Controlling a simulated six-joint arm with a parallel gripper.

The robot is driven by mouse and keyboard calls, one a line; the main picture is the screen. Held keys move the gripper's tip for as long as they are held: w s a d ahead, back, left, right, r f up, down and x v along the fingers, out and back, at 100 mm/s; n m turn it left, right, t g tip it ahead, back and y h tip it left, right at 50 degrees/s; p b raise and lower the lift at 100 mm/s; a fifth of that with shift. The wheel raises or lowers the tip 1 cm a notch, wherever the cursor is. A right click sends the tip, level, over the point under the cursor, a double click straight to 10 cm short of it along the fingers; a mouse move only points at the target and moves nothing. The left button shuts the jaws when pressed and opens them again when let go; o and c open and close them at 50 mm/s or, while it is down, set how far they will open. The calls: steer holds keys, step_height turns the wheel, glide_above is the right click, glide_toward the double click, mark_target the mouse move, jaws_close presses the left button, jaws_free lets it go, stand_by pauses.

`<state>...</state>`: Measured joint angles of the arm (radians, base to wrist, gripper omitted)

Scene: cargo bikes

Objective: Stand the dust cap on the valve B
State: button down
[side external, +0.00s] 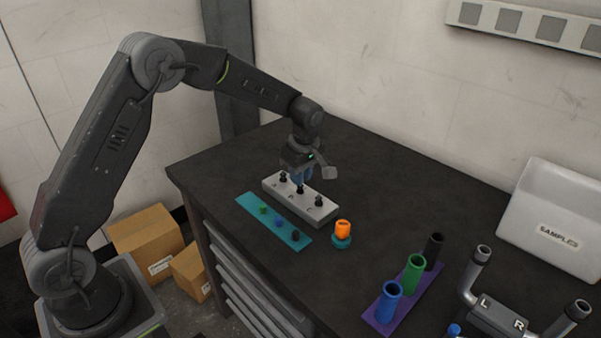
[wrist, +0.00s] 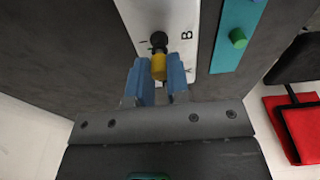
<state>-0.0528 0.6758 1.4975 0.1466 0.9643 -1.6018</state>
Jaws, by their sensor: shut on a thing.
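A grey block (side external: 327,213) on the dark bench carries a row of black valves. The middle valve (side external: 300,190) is below my gripper in the side external view. In the wrist view a black valve (wrist: 158,40) stands beside a printed B on the block (wrist: 178,12). My gripper (side external: 301,176) has blue fingers pointing down over the block. In the wrist view my gripper (wrist: 158,80) is shut on a yellow dust cap (wrist: 158,67), which appears just short of that valve. Whether the cap touches a valve is unclear. The side external view does not clearly show the cap.
A teal strip (side external: 250,200) with green, blue and black caps lies beside the block. An orange piece (side external: 342,228) sits on a small teal base. A purple tray (side external: 408,308) holds blue, green and black tubes. A handlebar (side external: 495,316) and a SAMPLES bin (side external: 560,195) are right.

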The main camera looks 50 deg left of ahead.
steer(key=shift+f, duration=0.5)
stand_by(0.6)
steer(key=c, duration=1)
jaws_free()
steer(key=shift+r, duration=0.1)
step_height(320, 180, up, 13)
steer(key=d, duration=0.2)
steer(key=s+r+m+t, duration=0.1)
steer(key=s+r+m, duration=0.3)
steer(key=s+r, duration=0.2)
steer(key=s+d+m+t, duration=0.1)
steer(key=s+m, duration=0.3)
steer(key=s, duration=0.4)
steer(key=s+d+m+t+h, duration=0.1)
steer(key=s+m+t, duration=0.1)
steer(key=s+m, duration=0.3)
steer(key=s+m+t, duration=0.1)
steer(key=s+m, duration=0.4)
steer(key=s, duration=0.5)
steer(key=shift+s+d+f+t, duration=0.3)
steer(key=shift+s+d+f, duration=0.05)
steer(key=shift+d, duration=0.05)
